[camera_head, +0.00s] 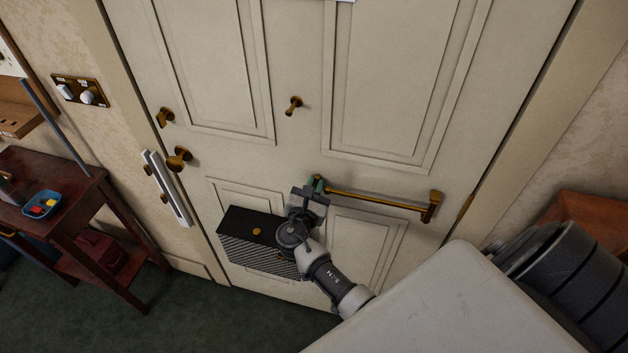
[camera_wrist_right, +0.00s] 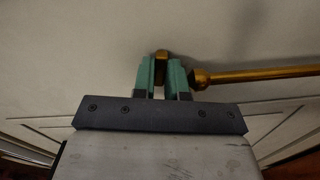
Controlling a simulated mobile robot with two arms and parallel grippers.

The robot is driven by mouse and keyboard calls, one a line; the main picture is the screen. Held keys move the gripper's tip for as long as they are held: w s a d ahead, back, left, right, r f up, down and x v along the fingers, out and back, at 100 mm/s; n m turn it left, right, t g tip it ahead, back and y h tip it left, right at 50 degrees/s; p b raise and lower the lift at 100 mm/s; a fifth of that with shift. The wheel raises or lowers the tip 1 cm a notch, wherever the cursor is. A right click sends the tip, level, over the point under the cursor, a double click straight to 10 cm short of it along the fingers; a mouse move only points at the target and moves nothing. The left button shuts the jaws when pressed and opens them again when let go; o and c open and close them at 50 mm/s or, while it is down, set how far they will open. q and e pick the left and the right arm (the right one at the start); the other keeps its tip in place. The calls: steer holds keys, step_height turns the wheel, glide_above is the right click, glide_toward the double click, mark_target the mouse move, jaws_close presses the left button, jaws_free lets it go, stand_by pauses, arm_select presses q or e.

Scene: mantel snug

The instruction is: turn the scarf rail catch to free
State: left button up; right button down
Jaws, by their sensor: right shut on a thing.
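The brass scarf rail (camera_head: 378,201) runs across the pale panelled door, its bracket at the right end. My right gripper (camera_head: 317,184) is at the rail's left end. In the right wrist view its green fingers (camera_wrist_right: 164,75) are shut on a small brass piece, the catch (camera_wrist_right: 161,56), whose tip shows between them. The rounded end of the rail (camera_wrist_right: 245,75) sits just right of the fingers. The fingers hide most of the catch, so I cannot tell how it is turned. My left gripper is not in view.
The door (camera_head: 300,140) has a brass knob (camera_head: 179,159), a small peg (camera_head: 293,106) and a dark ribbed box (camera_head: 240,229) low down. A red-brown side table (camera_head: 80,200) with a blue tray (camera_head: 42,205) stands at left. Green carpet (camera_head: 215,310) lies clear before the door.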

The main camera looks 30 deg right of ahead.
steer(key=shift+r+n+p, duration=0.1)
steer(key=shift+n+p, duration=0.65)
steer(key=shift+n, duration=0.45)
steer(key=c, duration=1.2)
jaws_free()
steer(key=shift+o, duration=0.2)
steer(key=b+v, duration=0.2)
steer(key=v, duration=0.8)
steer(key=shift+s+a+b, duration=0.25)
steer(key=shift+b, duration=0.15)
